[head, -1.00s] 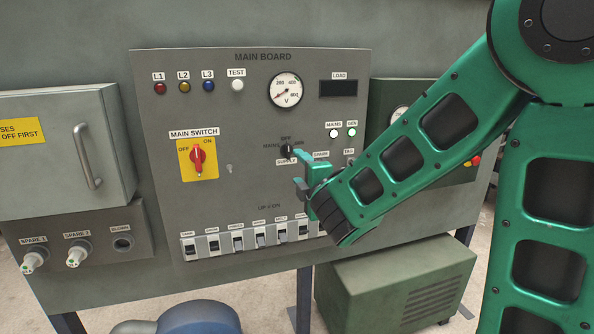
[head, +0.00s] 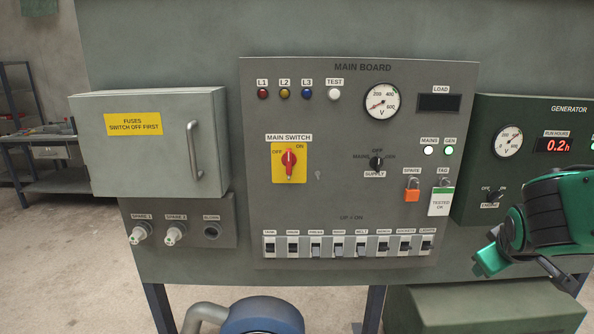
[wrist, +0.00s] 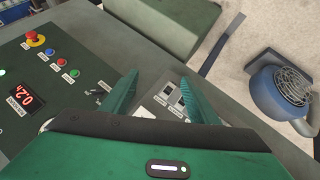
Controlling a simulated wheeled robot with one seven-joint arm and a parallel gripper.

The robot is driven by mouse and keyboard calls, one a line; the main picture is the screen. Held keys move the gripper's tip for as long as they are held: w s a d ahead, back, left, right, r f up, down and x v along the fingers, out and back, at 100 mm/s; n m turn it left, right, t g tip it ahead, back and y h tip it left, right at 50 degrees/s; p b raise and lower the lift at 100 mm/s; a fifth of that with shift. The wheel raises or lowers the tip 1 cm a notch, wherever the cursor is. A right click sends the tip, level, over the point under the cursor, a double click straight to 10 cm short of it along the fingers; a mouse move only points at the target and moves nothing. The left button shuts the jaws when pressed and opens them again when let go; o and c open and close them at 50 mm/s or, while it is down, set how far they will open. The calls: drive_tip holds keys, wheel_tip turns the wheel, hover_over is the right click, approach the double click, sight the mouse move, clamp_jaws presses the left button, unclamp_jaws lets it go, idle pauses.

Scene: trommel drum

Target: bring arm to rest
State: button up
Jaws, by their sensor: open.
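My gripper (wrist: 162,98) is open and empty in the wrist view, its two green fingers apart. In the head view part of my green gripper and wrist (head: 535,235) shows at the right edge, in front of the generator panel's lower part. The main board (head: 300,215) stands to its left, with the red main switch (head: 289,160) on a yellow plate and the black supply selector (head: 377,162). The gripper is apart from these controls. Most of my arm is out of the head view.
The generator panel (head: 475,160) with its lit run-hours display is close behind my gripper. A grey fuse box (head: 150,165) with a handle is at the left. A blue motor (head: 262,316) and a green housing (head: 450,308) stand below. Open floor lies at the left.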

drive_tip(key=s+a+f+m+g+y, duration=0.1)
drive_tip(key=s+m+g+y, duration=0.1)
drive_tip(key=s, duration=0.9)
drive_tip(key=s+a+f+m+g+y, duration=0.1)
drive_tip(key=s+m+g, duration=0.4)
drive_tip(key=s, duration=0.7)
drive_tip(key=shift+s+a+m+y, duration=0.2)
drive_tip(key=shift+a+m+y, duration=0.4)
drive_tip(key=shift+m+y, duration=0.45)
drive_tip(key=shift+w+f+h, duration=0.25)
drive_tip(key=shift+w+f, duration=0.05)
drive_tip(key=shift+w, duration=0.3)
